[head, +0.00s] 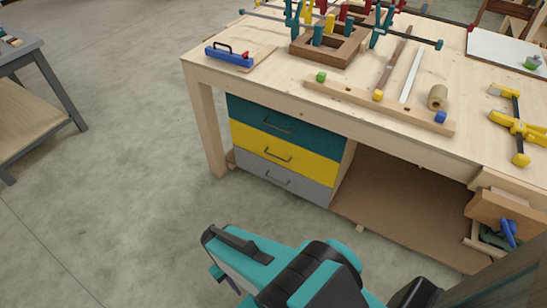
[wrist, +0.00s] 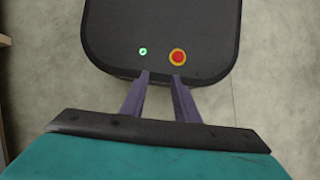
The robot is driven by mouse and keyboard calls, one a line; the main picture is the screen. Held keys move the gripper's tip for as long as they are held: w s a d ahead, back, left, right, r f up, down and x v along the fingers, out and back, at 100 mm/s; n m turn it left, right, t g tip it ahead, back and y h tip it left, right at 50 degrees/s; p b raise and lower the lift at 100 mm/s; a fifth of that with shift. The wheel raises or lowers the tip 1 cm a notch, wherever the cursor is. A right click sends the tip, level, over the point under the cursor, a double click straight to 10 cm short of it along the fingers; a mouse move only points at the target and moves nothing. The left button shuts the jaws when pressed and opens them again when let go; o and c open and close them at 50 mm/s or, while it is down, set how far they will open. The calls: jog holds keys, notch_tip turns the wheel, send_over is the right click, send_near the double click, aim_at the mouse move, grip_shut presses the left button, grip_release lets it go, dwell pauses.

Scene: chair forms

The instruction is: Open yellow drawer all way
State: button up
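The yellow drawer (head: 285,153) is the middle one of a stack of three under the wooden workbench in the head view. Its front is flush with the drawers above and below, so it stands shut. It has a dark bar handle (head: 278,154). My gripper shows in the wrist view (wrist: 160,77) with its two dark fingers apart and nothing between them. In the head view it is low in the picture, in front of and well away from the drawers, with its fingers mostly hidden by my arm.
A teal drawer (head: 283,125) is above the yellow one and a grey drawer (head: 282,178) below, both shut. The workbench (head: 222,75) carries clamps, a blue level (head: 229,55) and wood pieces. A grey table (head: 22,49) stands at far left. The floor before the drawers is clear.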

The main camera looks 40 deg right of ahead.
jog(key=shift+a, duration=0.25)
jog(key=w+d+f+m+t+y+b, duration=0.2)
jog(key=w+f+m+t+y+b, duration=0.3)
jog(key=w+b, duration=0.45)
jog(key=w+d+f+m+t+y+b, duration=0.1)
jog(key=w+d+m+t+y+b, duration=0.1)
jog(key=w+d+m+t+b, duration=0.85)
jog(key=w+d+r+m+t+h+b, duration=0.15)
jog(key=w+d, duration=0.25)
jog(key=d, duration=0.7)
jog(key=w+d+r+m+h+b, duration=0.1)
jog(key=w+d+r+m, duration=0.15)
jog(key=d, duration=0.75)
jog(key=s+d+r+m+t+h+b, duration=0.2)
jog(key=d+m+b, duration=0.1)
jog(key=d, duration=0.7)
jog(key=s+d+r+m+t+h+b, duration=0.2)
jog(key=s+d+m+h+b, duration=0.1)
jog(key=d, duration=0.6)
jog(key=shift+d+r, duration=0.3)
jog(key=shift+d, duration=0.1)
jog(key=shift+w+h, duration=0.1)
jog(key=shift+h, duration=0.15)
